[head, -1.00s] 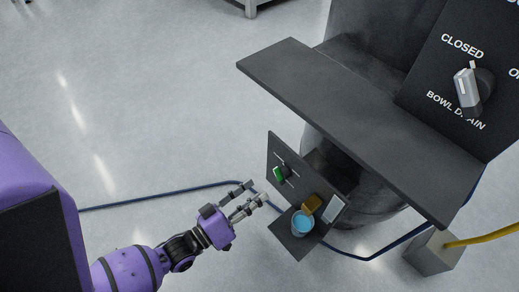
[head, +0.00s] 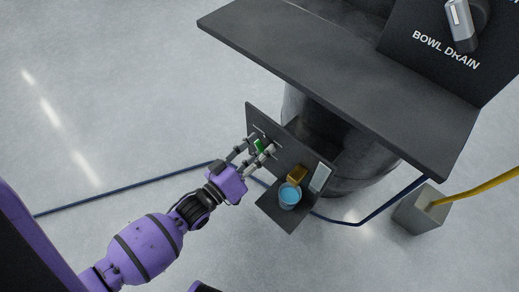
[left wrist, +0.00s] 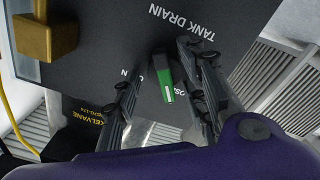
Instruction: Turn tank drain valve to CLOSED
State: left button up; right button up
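The tank drain valve handle (head: 260,146) is green and sits on a dark upright panel (head: 290,150) low on the machine's side. In the left wrist view the green handle (left wrist: 165,82) lies below the TANK DRAIN lettering, with position labels partly hidden by the fingers. My left gripper (head: 252,155) is at the panel. In the left wrist view its two fingers (left wrist: 162,100) are spread, one on each side of the handle, with gaps showing. Whether the fingertips touch the panel cannot be told. My right gripper is not in view.
A shelf below the panel holds a cup of blue liquid (head: 289,194) and a yellow-brown block (head: 297,174). A dark tabletop (head: 330,85) overhangs above. A BOWL DRAIN knob (head: 460,25) is at upper right. A blue hose (head: 130,188) crosses the floor; a grey box (head: 418,212) stands right.

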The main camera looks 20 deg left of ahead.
pick_arm(q)
grip_shut()
jog(key=shift+w+r+n+p, duration=0.1)
jog(key=shift+r+n+p, duration=0.2)
jog(key=shift+n+p, duration=0.45)
jog(key=shift+n, duration=0.25)
jog(key=shift+f, duration=0.15)
grip_release()
jog(key=shift+a, duration=0.1)
jog(key=v, duration=1.2)
